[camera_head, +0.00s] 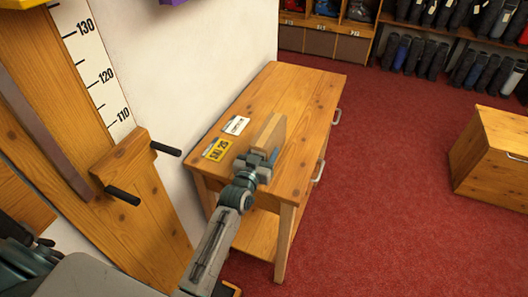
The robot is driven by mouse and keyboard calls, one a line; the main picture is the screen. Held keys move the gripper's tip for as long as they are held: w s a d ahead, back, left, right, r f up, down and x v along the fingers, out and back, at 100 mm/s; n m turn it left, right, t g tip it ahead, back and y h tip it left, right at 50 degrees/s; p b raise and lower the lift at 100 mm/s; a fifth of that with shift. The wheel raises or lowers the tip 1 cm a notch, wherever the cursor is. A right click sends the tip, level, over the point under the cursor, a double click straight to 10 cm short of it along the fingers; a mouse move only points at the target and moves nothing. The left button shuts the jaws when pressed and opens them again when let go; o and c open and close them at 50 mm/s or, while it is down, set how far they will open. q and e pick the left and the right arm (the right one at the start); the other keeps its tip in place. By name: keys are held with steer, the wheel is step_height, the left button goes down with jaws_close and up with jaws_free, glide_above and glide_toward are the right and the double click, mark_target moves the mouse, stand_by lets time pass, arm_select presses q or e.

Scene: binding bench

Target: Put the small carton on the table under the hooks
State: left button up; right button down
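The small carton (270,132) is a plain tan box over the middle of the wooden table (303,98). My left gripper (262,158) is at its near end, with its fingers on both sides of the carton's lower part; it looks shut on it. The finger contact is partly hidden. I cannot tell whether the carton's underside touches the tabletop. Two black pegs (165,148) stick out from a wooden wall board left of the table; I cannot tell whether these are the hooks. My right gripper is not in view.
A yellow label (217,150) and a white card (236,125) lie on the table left of the carton. The tabletop's far part is clear. A white wall (190,70) borders the table's left side. A wooden cabinet (495,160) stands at the right, across open red carpet (390,190).

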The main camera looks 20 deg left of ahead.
arm_select(q)
steer(key=shift+w+f, duration=0.25)
steer(key=shift+w, duration=0.05)
steer(key=o, duration=0.8)
steer(key=shift+a+f, duration=0.1)
steer(key=o, duration=0.3)
steer(key=shift+s, duration=0.1)
steer(key=shift+r, duration=0.2)
steer(key=shift+f, duration=0.15)
steer(key=s+b, duration=0.2)
steer(key=s, duration=1)
steer(key=shift+a, duration=0.15)
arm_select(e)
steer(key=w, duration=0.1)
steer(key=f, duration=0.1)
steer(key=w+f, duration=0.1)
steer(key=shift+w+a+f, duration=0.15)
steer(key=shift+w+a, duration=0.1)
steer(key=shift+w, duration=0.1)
